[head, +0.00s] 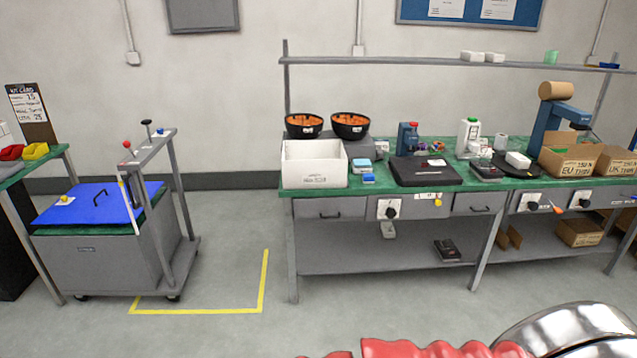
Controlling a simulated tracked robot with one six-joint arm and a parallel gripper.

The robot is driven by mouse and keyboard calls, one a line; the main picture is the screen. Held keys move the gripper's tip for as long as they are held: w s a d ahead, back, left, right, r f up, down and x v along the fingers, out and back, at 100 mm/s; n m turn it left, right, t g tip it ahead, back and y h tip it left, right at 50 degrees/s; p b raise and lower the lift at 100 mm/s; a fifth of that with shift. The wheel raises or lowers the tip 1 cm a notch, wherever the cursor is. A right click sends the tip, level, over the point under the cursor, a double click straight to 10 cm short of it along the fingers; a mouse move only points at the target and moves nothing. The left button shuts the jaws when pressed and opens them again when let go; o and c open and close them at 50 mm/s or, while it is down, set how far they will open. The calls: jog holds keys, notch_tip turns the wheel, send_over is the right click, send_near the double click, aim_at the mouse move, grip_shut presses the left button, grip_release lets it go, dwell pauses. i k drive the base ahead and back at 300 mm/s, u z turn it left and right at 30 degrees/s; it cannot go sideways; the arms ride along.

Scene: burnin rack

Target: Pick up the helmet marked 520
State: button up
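No helmet marked 520 can be made out in the head view. Two round black bowl-like things with orange insides, a left one (304,126) and a right one (350,126), sit side by side on a grey box at the left end of the workbench. I cannot tell whether they are upturned helmets, and no number is readable on them. My gripper's fingers are not seen. A red ridged part and a shiny metal part, probably of my arm, cut into the bottom right.
The green-topped workbench (400,142) carries a white box (314,164), a black flat device (425,171) and cardboard boxes (568,162). A grey cart (112,255) with a blue lid stands left. Yellow floor tape (196,311) lies beside it. The floor in front is clear.

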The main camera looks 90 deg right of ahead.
aim_at(300, 126)
jog(key=z, duration=3.65)
jog(key=i, duration=1.55)
jog(key=z, duration=0.15)
